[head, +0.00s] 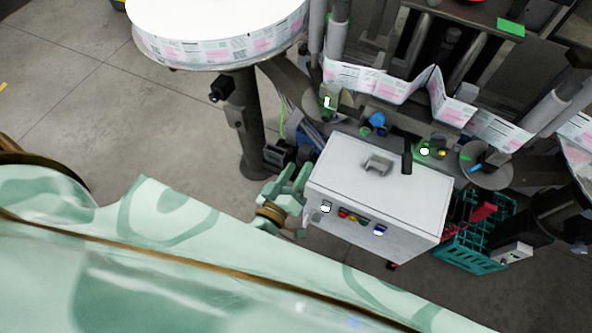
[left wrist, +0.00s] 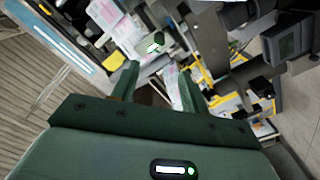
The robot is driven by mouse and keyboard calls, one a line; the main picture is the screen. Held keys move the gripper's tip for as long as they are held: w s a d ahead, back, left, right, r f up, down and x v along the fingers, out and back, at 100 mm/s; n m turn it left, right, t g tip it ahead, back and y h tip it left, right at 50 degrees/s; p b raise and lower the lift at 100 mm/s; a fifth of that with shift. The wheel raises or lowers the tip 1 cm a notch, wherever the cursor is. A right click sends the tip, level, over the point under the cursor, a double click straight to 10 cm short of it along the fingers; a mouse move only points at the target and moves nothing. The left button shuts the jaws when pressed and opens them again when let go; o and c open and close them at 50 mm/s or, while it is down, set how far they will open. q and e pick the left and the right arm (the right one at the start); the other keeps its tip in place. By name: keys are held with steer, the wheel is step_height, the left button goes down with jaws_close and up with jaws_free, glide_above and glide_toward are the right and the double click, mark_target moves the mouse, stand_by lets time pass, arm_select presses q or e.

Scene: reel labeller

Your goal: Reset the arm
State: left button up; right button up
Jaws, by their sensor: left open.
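My left gripper (head: 290,192) is pale green and sits just left of the white control box (head: 368,190) in the head view. Whether it touches the box I cannot tell. In the left wrist view the gripper's two dark green fingers (left wrist: 158,84) stand apart with nothing between them. The box has a grey latch-like part on top and several coloured buttons (head: 350,217) on its front. My right gripper is not in view.
A large white label reel (head: 215,45) stands on a dark post at upper left. A printed label strip (head: 395,88) runs past rollers behind the box. A teal crate (head: 470,255) with red things in it stands at right. Bare floor (head: 110,120) lies at left.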

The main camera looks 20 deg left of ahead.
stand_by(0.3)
arm_select(q)
steer(key=s+f+m+g+h+b, duration=0.15)
steer(key=s+f+m+g, duration=0.35)
steer(key=f, duration=0.8)
steer(key=s+f+m+g+h+b, duration=0.1)
steer(key=s+f+m+g+b, duration=0.25)
steer(key=s+f, duration=0.6)
steer(key=s+a+f+m+g+y+b, duration=0.1)
steer(key=s+a+f+g+b, duration=0.2)
steer(key=s+f, duration=0.3)
steer(key=s+a+f+m+g+y+b, duration=0.1)
steer(key=s+f+b, duration=0.4)
steer(key=f, duration=0.7)
steer(key=s+a+f+m+g+y+b, duration=0.1)
steer(key=s+a+f+g+b, duration=0.3)
steer(key=s+f, duration=0.4)
steer(key=shift+a+f+g, duration=0.35)
steer(key=shift+a+f, duration=0.15)
steer(key=shift+a, duration=0.35)
